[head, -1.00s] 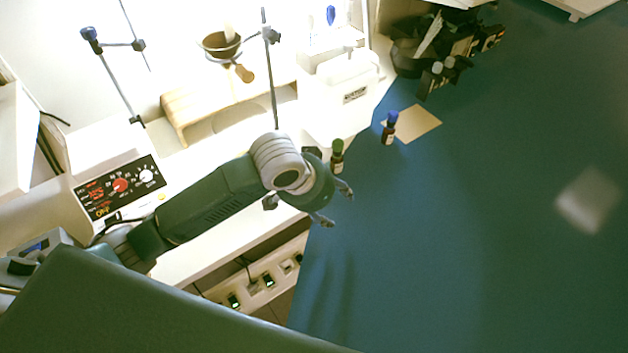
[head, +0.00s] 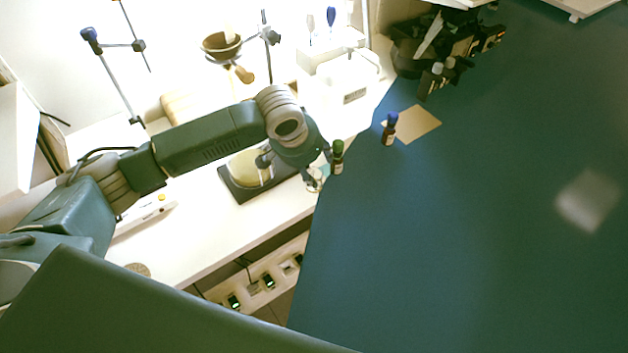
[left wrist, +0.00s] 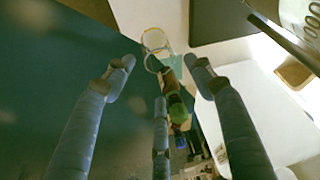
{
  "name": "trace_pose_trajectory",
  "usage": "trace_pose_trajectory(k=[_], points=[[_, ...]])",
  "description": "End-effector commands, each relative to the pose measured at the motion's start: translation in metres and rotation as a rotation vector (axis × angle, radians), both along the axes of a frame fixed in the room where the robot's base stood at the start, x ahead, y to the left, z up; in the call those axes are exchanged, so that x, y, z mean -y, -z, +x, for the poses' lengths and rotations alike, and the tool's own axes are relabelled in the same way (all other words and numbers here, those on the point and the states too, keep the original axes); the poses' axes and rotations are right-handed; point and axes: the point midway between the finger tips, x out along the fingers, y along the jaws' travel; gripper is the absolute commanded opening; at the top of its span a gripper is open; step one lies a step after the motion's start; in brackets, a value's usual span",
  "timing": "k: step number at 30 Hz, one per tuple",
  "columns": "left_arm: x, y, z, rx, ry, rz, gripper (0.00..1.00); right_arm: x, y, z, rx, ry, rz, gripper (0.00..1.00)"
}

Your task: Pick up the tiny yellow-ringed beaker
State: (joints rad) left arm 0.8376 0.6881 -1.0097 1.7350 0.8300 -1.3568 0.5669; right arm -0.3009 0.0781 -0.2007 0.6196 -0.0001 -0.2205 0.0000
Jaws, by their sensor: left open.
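The tiny beaker is clear glass with a yellowish rim (left wrist: 154,39). It stands near the edge where the white counter meets the blue-green surface. In the head view the small glass (head: 314,181) shows just below my left gripper's fingers, partly covered by them. My left gripper (head: 318,170) is open and empty, close to the beaker. In the left wrist view its spread fingers (left wrist: 160,76) point toward the beaker, which appears just beyond the fingertips; I cannot tell any contact. My right gripper is not seen.
A green-capped brown bottle (head: 338,157) stands close beside my left gripper. A blue-capped bottle (head: 389,129) stands near a tan sheet (head: 418,124). A dark-based device (head: 249,170) sits behind my left arm. The blue-green surface (head: 440,250) is largely clear.

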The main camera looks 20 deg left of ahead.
Motion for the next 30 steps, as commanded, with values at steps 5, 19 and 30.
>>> trace_pose_trajectory(k=[5,19,30], points=[[-0.004,0.022,0.003,-0.003,-0.001,0.003,0.54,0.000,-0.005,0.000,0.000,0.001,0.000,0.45],[-0.002,0.051,0.013,0.000,0.002,0.001,0.54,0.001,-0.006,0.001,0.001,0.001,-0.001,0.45],[-0.002,0.051,0.013,0.000,0.002,0.001,0.16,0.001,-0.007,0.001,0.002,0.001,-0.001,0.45]])
